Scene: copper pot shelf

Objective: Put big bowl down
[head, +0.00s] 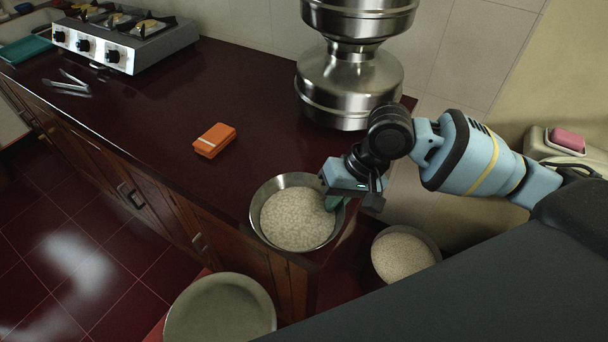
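A wide metal bowl (296,217) filled with pale grains is at the front right corner of the dark red counter (140,115). It looks about level. I cannot tell whether its base touches the counter or hangs just above it. My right gripper (338,198) is at the bowl's right rim, with a green fingertip inside the rim, and appears shut on it. The other finger is mostly hidden behind the gripper body. My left gripper is not in view.
An orange box (214,140) lies behind the bowl. A large steel vessel (350,85) stands at the back. A second container of grains (404,255) is lower right, and a pale round vessel (220,310) is below the front edge. The counter's middle left is clear.

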